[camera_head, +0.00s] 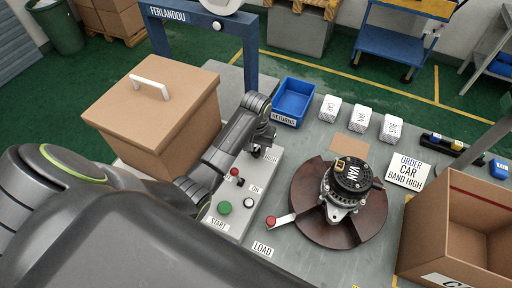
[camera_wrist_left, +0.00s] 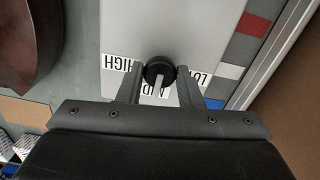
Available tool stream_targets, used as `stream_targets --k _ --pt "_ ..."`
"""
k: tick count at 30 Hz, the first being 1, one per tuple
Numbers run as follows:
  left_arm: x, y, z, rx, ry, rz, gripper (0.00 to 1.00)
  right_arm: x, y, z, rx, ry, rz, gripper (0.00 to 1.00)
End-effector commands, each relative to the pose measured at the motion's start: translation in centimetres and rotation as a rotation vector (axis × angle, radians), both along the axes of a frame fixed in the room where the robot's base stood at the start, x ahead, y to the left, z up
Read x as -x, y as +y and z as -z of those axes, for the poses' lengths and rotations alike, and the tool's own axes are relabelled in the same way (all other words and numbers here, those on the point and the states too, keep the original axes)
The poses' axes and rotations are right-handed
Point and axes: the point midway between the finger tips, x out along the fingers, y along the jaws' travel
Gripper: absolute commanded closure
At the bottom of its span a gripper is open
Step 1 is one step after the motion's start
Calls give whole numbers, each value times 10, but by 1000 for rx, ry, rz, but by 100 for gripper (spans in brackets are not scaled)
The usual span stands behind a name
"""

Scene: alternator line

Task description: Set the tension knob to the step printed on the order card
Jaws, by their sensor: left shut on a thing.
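The tension knob (camera_wrist_left: 158,68) is black and round with a pale pointer mark. It sits on the grey control panel (camera_head: 232,222) among labels HIGH (camera_wrist_left: 121,61), MID and LOW (camera_wrist_left: 198,78). The mark points toward the partly covered MID label. My left gripper (camera_wrist_left: 160,74) is shut on the knob, one finger on each side; in the head view the gripper (camera_head: 259,146) hides most of the knob. The order card (camera_head: 407,170) reads ORDER, CAR, BAND HIGH. My right gripper is not in view.
The panel also has a green START button (camera_head: 224,207) and a red button (camera_head: 235,171). A lidded brown box (camera_head: 150,110) stands close left of my arm. An alternator (camera_head: 350,185) labelled VAN sits on a dark round turntable (camera_head: 310,215). A blue returns bin (camera_head: 294,101) stands behind.

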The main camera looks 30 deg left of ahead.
Motion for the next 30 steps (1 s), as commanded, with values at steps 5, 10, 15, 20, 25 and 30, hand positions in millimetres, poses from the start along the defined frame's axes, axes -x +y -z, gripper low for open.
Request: stream_targets --k 5,10,15,20,25,30 --pt "-1 0 0 0 -2 50 90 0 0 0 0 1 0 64" --pt "-1 0 0 1 -3 152 90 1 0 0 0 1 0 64" --pt "-1 0 0 1 -3 298 90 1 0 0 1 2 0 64" --pt "-1 0 0 1 -3 451 90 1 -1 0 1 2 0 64" --pt "-1 0 0 1 -3 611 90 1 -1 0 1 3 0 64" --pt "-1 0 0 0 -2 759 90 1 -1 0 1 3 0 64"
